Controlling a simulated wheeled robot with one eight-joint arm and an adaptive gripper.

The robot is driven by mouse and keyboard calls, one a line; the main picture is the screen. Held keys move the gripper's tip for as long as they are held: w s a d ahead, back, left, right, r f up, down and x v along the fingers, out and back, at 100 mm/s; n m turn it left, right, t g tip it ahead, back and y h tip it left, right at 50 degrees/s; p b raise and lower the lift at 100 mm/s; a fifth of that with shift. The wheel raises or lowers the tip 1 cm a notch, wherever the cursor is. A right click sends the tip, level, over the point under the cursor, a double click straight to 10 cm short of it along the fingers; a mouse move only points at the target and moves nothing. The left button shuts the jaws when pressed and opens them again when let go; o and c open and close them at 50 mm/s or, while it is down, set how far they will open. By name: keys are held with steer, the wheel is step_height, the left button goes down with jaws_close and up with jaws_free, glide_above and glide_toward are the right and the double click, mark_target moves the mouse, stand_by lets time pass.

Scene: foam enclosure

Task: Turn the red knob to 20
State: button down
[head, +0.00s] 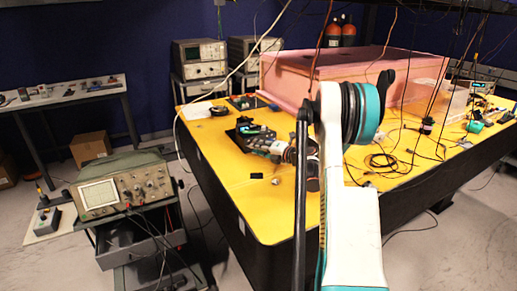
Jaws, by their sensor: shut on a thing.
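My gripper (270,146) shows small, beyond my white and teal arm, low over the yellow table. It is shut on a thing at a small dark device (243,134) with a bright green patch. The fingertips and the thing between them are too small and partly hidden to make out. I cannot pick out the red knob or any scale marks in this view.
The yellow table (225,175) carries a pink foam enclosure (340,75) at the back and loose cables (388,162) at the right. An oscilloscope (122,185) stands on a cart at the left. The table's front left area is mostly clear, with a small black piece (256,176).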

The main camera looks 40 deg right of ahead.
steer(key=c, duration=1.4)
jaws_free()
steer(key=shift+c, duration=0.2)
